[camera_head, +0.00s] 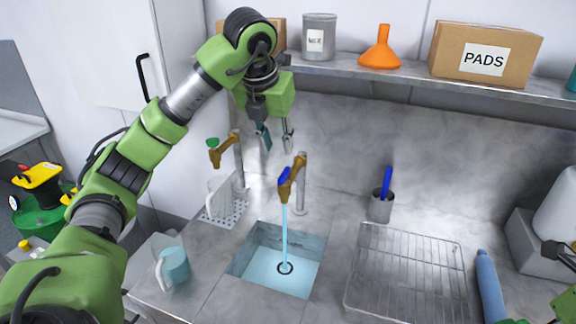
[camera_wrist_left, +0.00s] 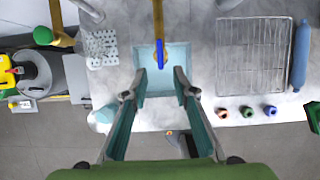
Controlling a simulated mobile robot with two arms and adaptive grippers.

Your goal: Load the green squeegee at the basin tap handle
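The basin (camera_head: 254,277) is sunk in the counter, with water running into it from a brass tap (camera_head: 299,168) with a blue handle (camera_head: 284,177). A second brass tap (camera_head: 222,152) with a green handle (camera_head: 212,143) stands to its left. My left gripper (camera_head: 275,142) is open and empty, raised above and behind the basin tap. In the left wrist view its fingers (camera_wrist_left: 160,78) are spread apart, with the blue handle (camera_wrist_left: 160,50) showing beyond them. I cannot make out a green squeegee. My right gripper (camera_head: 560,258) is only partly in view at the right edge.
A pitcher (camera_head: 173,267) stands left of the basin. A wire rack (camera_head: 385,270), a blue roll (camera_head: 489,285) and a grey cup (camera_head: 381,208) are to the right. Several spools, one green (camera_wrist_left: 247,111), line the counter front. A shelf (camera_head: 400,82) runs behind.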

